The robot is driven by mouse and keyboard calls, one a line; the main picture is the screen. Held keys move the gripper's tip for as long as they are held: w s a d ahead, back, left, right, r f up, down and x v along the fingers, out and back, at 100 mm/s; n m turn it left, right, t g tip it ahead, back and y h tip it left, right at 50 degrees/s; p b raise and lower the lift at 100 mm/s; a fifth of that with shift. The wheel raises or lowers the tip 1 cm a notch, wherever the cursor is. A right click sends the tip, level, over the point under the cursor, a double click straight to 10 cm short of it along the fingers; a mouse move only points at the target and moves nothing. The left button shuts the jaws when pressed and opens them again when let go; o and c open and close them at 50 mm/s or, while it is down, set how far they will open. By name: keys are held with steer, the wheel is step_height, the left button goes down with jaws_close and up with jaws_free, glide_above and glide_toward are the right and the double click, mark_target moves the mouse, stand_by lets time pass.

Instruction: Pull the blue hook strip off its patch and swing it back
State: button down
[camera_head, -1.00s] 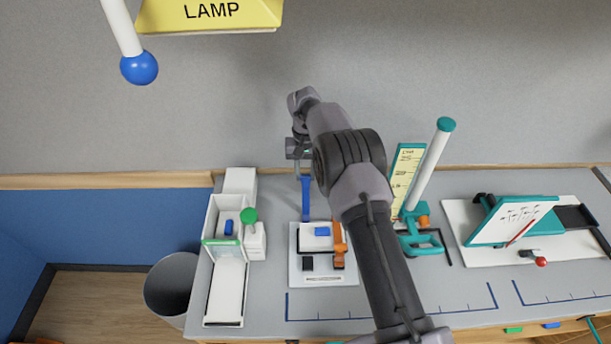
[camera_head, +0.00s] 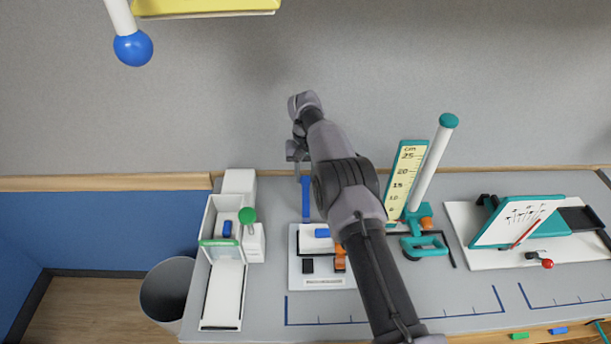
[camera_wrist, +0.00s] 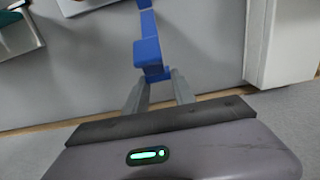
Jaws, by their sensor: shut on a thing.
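The blue hook strip (camera_head: 306,202) runs from the back of a small white board (camera_head: 296,272) away toward the wall, up to my gripper (camera_head: 302,168). In the wrist view the strip (camera_wrist: 148,45) comes down from the top edge, with its thick end between my fingertips (camera_wrist: 157,80). My gripper is shut on that end. My arm hides part of the board's right side. I cannot make out the patch clearly.
A teal stand with a yellow scale (camera_head: 405,180) is to the right, then a tilted teal-framed board (camera_head: 518,222). The wall is close behind my gripper.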

steer(key=c, duration=1.4)
jaws_free()
steer(key=shift+d+f, duration=0.1)
steer(key=shift+f, duration=0.25)
steer(key=o, duration=0.3)
steer(key=shift+w+f, duration=0.2)
steer(key=shift+w, duration=0.1)
steer(key=shift+o, duration=0.3)
steer(key=shift+w+f, duration=0.1)
steer(key=shift+w, duration=0.15)
steer(key=shift+s+r, duration=0.3)
step_height(320, 180, up, 18)
steer(key=p, duration=0.8)
steer(key=shift+w+f, duration=0.15)
steer(key=shift+f, duration=0.1)
steer(key=shift+f, duration=0.1)
